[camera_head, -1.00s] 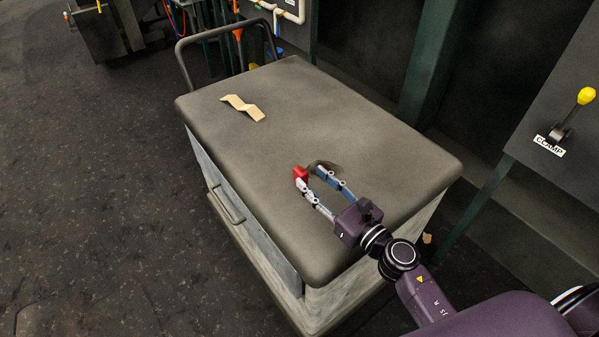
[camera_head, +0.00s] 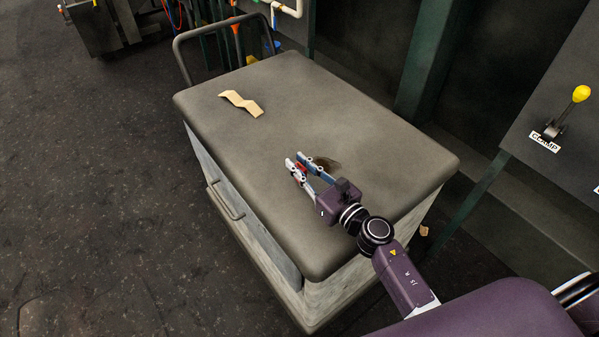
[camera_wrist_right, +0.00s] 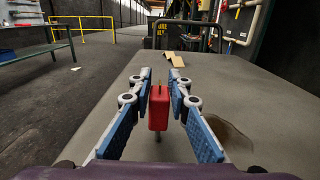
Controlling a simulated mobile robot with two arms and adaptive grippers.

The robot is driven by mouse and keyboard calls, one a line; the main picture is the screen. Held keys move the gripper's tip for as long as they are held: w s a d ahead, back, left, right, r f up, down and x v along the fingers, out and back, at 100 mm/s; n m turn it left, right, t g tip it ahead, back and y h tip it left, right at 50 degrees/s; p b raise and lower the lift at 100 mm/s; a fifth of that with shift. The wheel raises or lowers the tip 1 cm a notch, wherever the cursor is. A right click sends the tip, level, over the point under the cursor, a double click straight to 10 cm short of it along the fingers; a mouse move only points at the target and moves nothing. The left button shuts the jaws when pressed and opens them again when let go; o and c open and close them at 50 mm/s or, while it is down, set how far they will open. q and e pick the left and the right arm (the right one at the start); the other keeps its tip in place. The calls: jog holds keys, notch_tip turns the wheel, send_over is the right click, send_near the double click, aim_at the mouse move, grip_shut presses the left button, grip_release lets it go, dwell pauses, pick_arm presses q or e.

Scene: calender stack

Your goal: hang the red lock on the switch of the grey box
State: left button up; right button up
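The red lock (camera_wrist_right: 158,107) stands out in the right wrist view, between the blue pads of my right gripper (camera_wrist_right: 160,90). The pads sit against its two sides. In the head view only a little red of the lock (camera_head: 302,168) shows between the fingers of my right gripper (camera_head: 299,162), which is over the cart top. I cannot tell whether the lock touches the cart. A grey box (camera_head: 570,85) at the right edge carries a switch (camera_head: 552,130) with a yellow knob, above a label reading CLAMP. My left gripper is not in view.
The grey cart top (camera_head: 370,130) is mostly clear. A cart handle (camera_head: 190,38) rises at the back. A green post (camera_head: 428,70) stands behind.

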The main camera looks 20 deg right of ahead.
grip_shut()
jog(key=shift+r+p, duration=0.35)
jog(key=shift+r, duration=0.25)
notch_tip(320, 180, up, 19)
jog(key=p, duration=1.5)
jog(key=s+a+f+m+h+b, duration=0.15)
jog(key=s+f+b, duration=0.35)
jog(key=s, duration=0.6)
jog(key=s+d+r+m+h+b, duration=0.1)
jog(key=s+h, duration=0.1)
jog(key=s, duration=0.3)
jog(key=s+d+r+m+t+h+b, duration=0.1)
jog(key=s+d+h+b, duration=0.1)
jog(key=s, duration=0.4)
jog(key=shift+d+h+b, duration=0.25)
jog(key=shift+h+b, duration=0.05)
jog(key=shift+h, duration=0.15)
